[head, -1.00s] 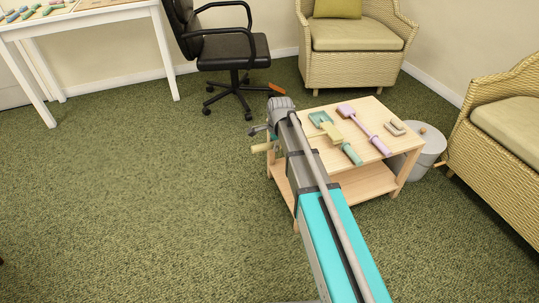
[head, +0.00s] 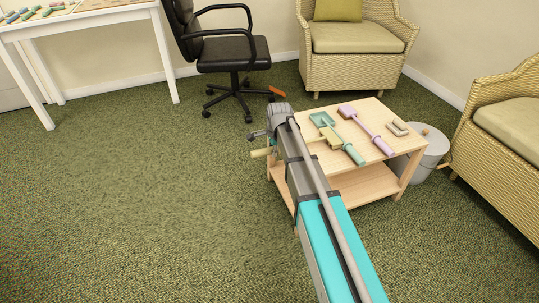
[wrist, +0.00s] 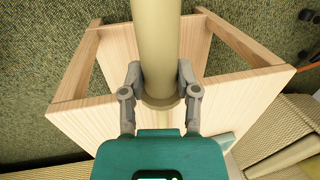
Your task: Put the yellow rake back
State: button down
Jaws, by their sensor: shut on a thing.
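The yellow rake shows in the head view as a pale yellow handle end (head: 262,153) left of my arm and a yellow piece, likely its head, right of it (head: 331,139). The wrist view shows its thick handle (wrist: 156,40), a collar and a thin shaft between my fingers. My gripper (wrist: 160,85) is shut on it near the collar. My arm hides the middle of the rake in the head view. The handle sticks out past the left edge of the wooden table (head: 378,113). I cannot tell whether the rake touches the tabletop.
A green shovel (head: 338,135) lies close to the rake's head. A lilac shovel (head: 366,128) and a small beige-grey object (head: 398,128) lie farther right. A grey bucket (head: 432,158) stands right of the table.

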jog(key=shift+f, duration=0.35)
jog(key=shift+c, duration=1.7)
grip_release()
jog(key=shift+r, duration=0.2)
notch_tip(320, 180, up, 11)
jog(key=s+d+p, duration=0.1)
jog(key=s+p, duration=0.1)
jog(key=p, duration=0.9)
jog(key=shift+r+p, duration=0.2)
jog(key=shift+p, duration=0.1)
jog(key=shift+d, duration=0.1)
jog(key=shift+s, duration=0.1)
